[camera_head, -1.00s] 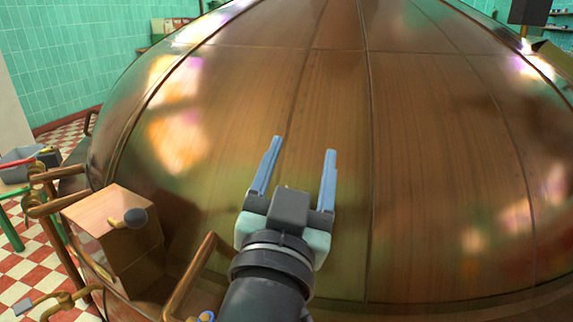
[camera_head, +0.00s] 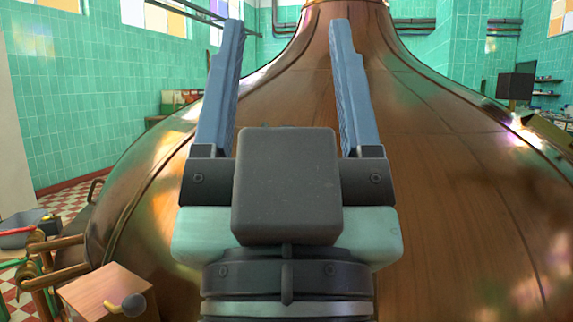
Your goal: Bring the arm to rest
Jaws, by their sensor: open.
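My gripper (camera_head: 286,85) is large in the middle of the head view, with its two blue fingers pointing up and wide apart. It is open, and nothing is between the fingers. The big copper kettle (camera_head: 460,180) fills the background behind it, with its dome narrowing to a neck at the top. My gripper hides part of the dome. I cannot tell the distance between the fingers and the copper.
A copper-coloured box with a dark-knobbed handle (camera_head: 108,290) stands at the lower left. Pipes (camera_head: 45,265) and a grey tub (camera_head: 22,228) are beyond it. A dark box (camera_head: 515,87) stands at the right. Green tiled walls (camera_head: 75,95) lie behind.

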